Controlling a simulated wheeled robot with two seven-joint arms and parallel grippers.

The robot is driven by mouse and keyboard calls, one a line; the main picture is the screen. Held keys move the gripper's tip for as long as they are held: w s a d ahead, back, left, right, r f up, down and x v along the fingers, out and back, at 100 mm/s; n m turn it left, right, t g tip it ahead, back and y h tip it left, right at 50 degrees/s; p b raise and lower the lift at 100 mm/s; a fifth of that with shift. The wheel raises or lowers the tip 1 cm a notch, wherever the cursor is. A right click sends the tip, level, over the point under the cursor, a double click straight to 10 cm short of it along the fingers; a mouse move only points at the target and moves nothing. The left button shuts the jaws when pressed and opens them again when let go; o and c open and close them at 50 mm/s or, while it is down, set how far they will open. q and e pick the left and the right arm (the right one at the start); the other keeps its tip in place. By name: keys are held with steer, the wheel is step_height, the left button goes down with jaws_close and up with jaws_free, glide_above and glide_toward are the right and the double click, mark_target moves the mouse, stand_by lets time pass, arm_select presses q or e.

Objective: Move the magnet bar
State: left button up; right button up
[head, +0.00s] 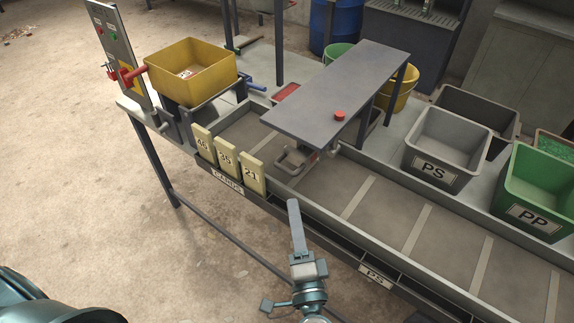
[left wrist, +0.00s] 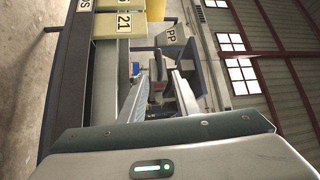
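A grey metal piece with a bent handle shape and a bit of red (head: 292,161) shows at the belt under the near edge of a raised dark plate (head: 338,90). I cannot tell whether it is the magnet bar; the plate hides part of that area. My left gripper (head: 294,204) is in front of the belt's near side wall, below and apart from that piece, seen nearly edge-on. In the left wrist view its two fingers (left wrist: 160,82) stand apart, with nothing visibly held. My right gripper is not in view.
Cards 45, 35 and 21 (head: 226,158) stand at the belt's near wall. A yellow box (head: 192,70) is at the left end. A grey PS bin (head: 445,142) and a green PP bin (head: 541,188) stand behind the belt (head: 395,219). A red button (head: 339,115) sits on the plate.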

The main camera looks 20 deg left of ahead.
mark_target(287, 170)
arm_select(q)
steer(key=p+x, duration=0.5)
steer(key=x, duration=0.6)
steer(key=shift+w+r, duration=0.15)
steer(key=shift+w+a, duration=0.3)
steer(key=shift+w, duration=0.2)
jaws_close()
